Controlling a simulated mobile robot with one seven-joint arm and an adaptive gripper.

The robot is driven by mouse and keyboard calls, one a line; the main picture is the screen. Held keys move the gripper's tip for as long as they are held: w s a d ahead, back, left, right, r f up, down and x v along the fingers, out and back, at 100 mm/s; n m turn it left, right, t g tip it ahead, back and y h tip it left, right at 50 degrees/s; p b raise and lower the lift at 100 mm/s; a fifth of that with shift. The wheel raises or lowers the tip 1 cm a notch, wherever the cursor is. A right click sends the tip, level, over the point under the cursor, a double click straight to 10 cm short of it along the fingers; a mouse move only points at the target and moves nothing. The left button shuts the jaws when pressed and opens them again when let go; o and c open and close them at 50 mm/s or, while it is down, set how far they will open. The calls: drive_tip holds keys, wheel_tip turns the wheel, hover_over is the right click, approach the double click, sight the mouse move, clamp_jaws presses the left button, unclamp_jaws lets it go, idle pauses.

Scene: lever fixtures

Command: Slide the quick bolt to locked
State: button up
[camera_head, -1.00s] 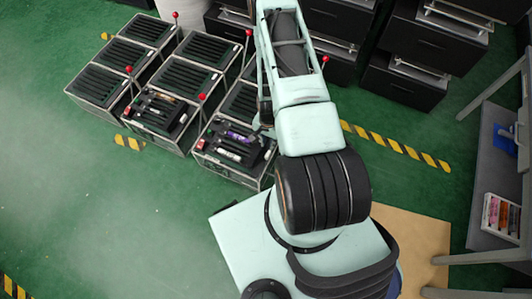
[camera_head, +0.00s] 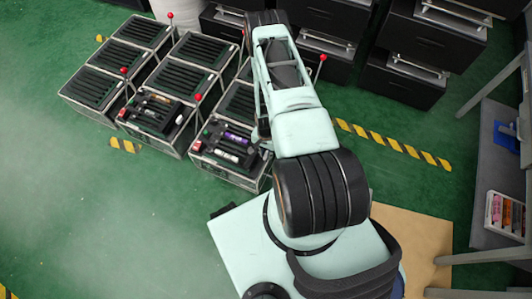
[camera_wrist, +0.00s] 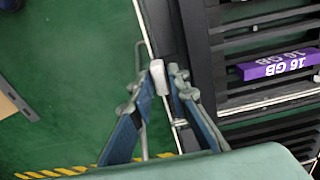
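In the wrist view, a pale grey block-like handle (camera_wrist: 159,77), which looks like the bolt's knob, stands at the edge of a dark slatted unit. My gripper (camera_wrist: 161,74) is open, with one finger on each side of this handle. The left fingertip is very close to it; I cannot tell whether either finger touches it. The bolt's rod and catch cannot be made out. In the head view my arm covers part of the nearest fixture box (camera_head: 222,176), and my gripper cannot be made out clearly there.
Several metal boxes with red-knobbed levers (camera_head: 197,97) stand close together at left. Dark drawer cabinets (camera_head: 405,80) stand behind.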

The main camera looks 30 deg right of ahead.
clamp_jaws()
drive_tip(key=w+a+b, duration=0.1)
drive_tip(key=w, duration=0.1)
drive_tip(key=w+a+b, duration=0.2)
drive_tip(key=shift+f, duration=0.1)
drive_tip(key=shift+w+a, duration=0.2)
drive_tip(key=shift+w, duration=0.05)
drive_tip(key=shift+o, duration=1.1)
unclamp_jaws()
drive_tip(key=shift+r, duration=0.2)
wheel_tip(320, 180, up, 12)
